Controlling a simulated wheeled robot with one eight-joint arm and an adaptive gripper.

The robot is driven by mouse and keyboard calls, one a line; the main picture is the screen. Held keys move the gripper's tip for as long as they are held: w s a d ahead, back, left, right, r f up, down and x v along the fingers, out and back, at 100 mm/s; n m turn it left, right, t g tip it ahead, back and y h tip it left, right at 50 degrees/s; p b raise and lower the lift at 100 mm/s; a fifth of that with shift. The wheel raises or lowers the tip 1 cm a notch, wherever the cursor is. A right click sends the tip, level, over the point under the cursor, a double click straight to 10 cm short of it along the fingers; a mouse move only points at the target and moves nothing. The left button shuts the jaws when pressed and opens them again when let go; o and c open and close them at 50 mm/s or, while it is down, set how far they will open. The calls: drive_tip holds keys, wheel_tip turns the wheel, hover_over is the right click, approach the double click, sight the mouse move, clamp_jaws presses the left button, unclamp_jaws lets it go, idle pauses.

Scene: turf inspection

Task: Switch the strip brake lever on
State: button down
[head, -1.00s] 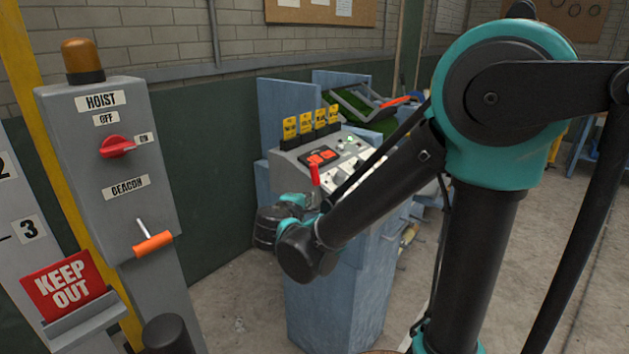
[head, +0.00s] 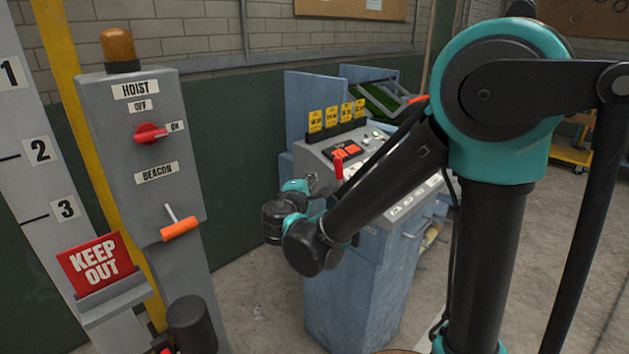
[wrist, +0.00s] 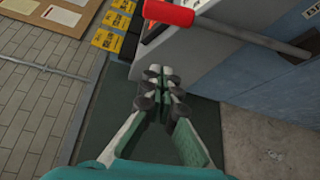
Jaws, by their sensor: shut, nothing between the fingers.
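A lever with a red handle (head: 338,165) stands up at the near left edge of the grey console (head: 312,158). In the wrist view a red handle (wrist: 168,12) on a grey shaft shows at the top; the shaft runs right to a dark slot in a blue panel (wrist: 290,22). I cannot read any label naming the strip brake. My gripper (wrist: 163,80) is shut and empty, below and apart from the red handle in that view. In the head view my wrist is at the console's left side, and the fingers are small and hard to make out.
A grey hoist post (head: 150,160) at left has a red knob (head: 150,133) and an orange-handled lever (head: 180,228). A red KEEP OUT sign (head: 95,263) stands beside it. Yellow tags (head: 332,118) line the console's back. Bare floor lies between post and console.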

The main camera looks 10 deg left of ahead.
drive_tip(key=w, duration=0.5)
drive_tip(key=w+d, duration=0.1)
drive_tip(key=w, duration=0.1)
drive_tip(key=shift+w+f, duration=0.4)
drive_tip(key=d, duration=0.1)
drive_tip(key=s+d, duration=0.2)
drive_tip(key=shift+d+r, duration=0.25)
drive_tip(key=shift+r, duration=0.15)
